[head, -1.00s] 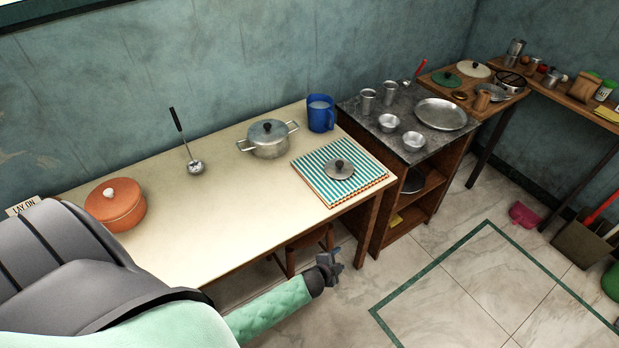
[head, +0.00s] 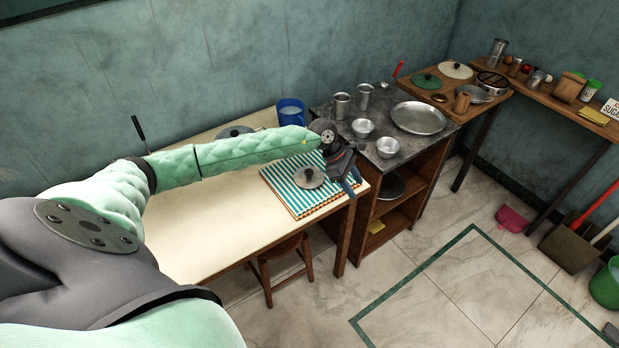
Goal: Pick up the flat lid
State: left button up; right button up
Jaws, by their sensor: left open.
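A flat grey lid (head: 307,180) with a dark knob lies on the striped cloth (head: 290,191) near the right end of the cream table. My left gripper (head: 351,182) is open and empty. In the picture it is just right of the lid, above the cloth's right edge, with its fingers pointing down. I cannot tell its exact height. My left forearm crosses over the table and hides most of the metal pot, leaving part of its lid (head: 235,131) showing. My right gripper is not in view.
A dark counter right of the table holds metal cups, bowls and a round tray (head: 418,118). A wooden stool (head: 285,266) is under the table. The front of the cream tabletop (head: 205,235) is clear.

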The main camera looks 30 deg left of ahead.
aim_at(308, 171)
pick_arm(q)
jog(key=a+r+y, duration=0.1)
jog(key=a+y, duration=0.1)
jog(key=a, duration=0.3)
jog(key=a+r+m+y, duration=0.1)
jog(key=a+y, duration=0.1)
jog(key=a, duration=0.4)
jog(key=a+r+m+g+y, duration=0.1)
jog(key=a+y, duration=0.1)
jog(key=a, duration=0.3)
jog(key=shift+w+a+r+y, duration=0.25)
jog(key=shift+a+r+y, duration=0.05)
jog(key=shift+a+r, duration=0.1)
jog(key=shift+a+f, duration=0.1)
jog(key=shift+a, duration=0.1)
jog(key=shift+f+p, duration=0.4)
jog(key=shift+f, duration=0.8)
jog(key=f+p, duration=0.3)
jog(key=f, duration=0.1)
jog(key=shift+w+d, duration=0.1)
jog(key=shift+w, duration=0.15)
jog(key=shift+f, duration=0.5)
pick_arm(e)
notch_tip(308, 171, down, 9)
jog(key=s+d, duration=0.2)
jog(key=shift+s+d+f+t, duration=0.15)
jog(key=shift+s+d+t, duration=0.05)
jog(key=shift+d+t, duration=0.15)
